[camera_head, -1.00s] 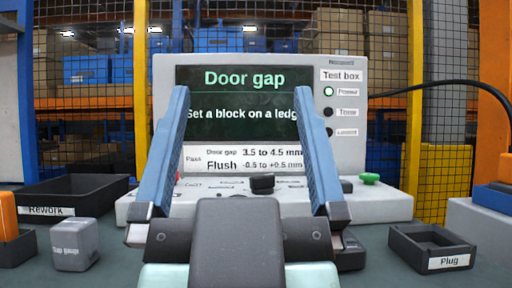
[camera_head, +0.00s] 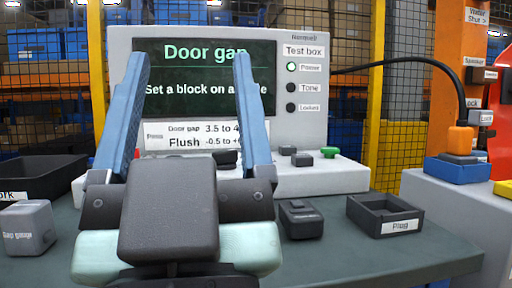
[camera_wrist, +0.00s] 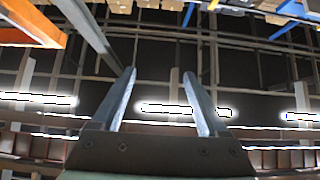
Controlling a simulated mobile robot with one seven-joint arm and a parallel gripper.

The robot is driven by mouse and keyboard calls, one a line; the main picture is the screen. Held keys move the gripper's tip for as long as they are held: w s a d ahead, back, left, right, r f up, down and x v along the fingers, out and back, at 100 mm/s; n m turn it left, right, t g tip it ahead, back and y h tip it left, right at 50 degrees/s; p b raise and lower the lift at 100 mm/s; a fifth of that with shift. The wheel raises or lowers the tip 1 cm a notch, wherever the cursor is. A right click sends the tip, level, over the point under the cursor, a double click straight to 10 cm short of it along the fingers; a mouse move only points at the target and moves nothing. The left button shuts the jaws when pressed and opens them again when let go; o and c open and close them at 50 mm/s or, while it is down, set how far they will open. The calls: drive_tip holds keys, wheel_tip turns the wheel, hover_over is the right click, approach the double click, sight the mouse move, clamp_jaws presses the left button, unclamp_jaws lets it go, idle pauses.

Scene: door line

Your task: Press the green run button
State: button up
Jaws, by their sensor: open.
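The green run button (camera_head: 330,152) is a small green knob on the right end of the test box's light grey base, in the head view. My gripper (camera_head: 190,65) stands in front of the test box with its two blue fingers spread and nothing between them. The fingers are left of the green button and apart from it. The wrist view shows my gripper (camera_wrist: 160,85) open against the ceiling, with no button in sight. The test box screen (camera_head: 205,80) reads "Door gap" and "Set a block on a...", partly covered by a finger.
A dark "Plug" tray (camera_head: 384,232) and a small dark block (camera_head: 301,220) lie on the table at right. A grey gap gauge block (camera_head: 27,228) and a black bin (camera_head: 50,175) are at left. A grey stand (camera_head: 455,215) with an orange-and-blue device is far right.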

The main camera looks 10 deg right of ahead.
clamp_jaws()
idle(1.4)
